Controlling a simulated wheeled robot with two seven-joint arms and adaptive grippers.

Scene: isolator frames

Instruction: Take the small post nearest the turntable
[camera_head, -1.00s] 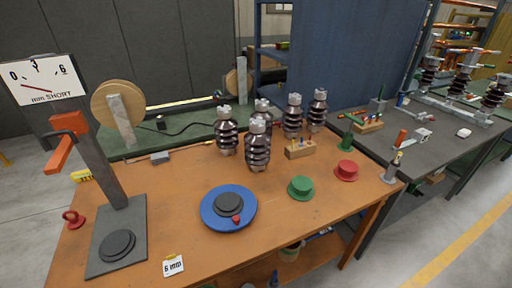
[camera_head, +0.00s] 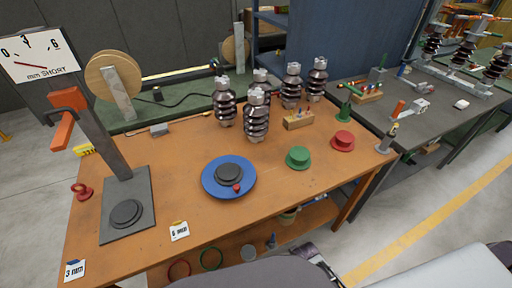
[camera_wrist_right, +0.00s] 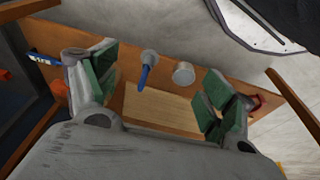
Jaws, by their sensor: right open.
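Several brown ribbed posts with pale metal caps stand upright on the orange workbench (camera_head: 130,215). The post nearest the turntable (camera_head: 256,118) stands just behind and right of the blue turntable (camera_head: 212,189), apart from it. Another post (camera_head: 225,103) is to its left, and others (camera_head: 291,86) are behind it to the right. The turntable carries a dark round disc and a small red knob. My right gripper (camera_wrist_right: 160,92) shows in the right wrist view, open and empty, with green pads, above the lower shelf. No post shows there. My left gripper is not in view.
A tall gauge stand (camera_head: 128,188) is at left. The lower shelf holds a grey cylinder (camera_wrist_right: 183,73) and a blue-tipped tool (camera_wrist_right: 145,75).

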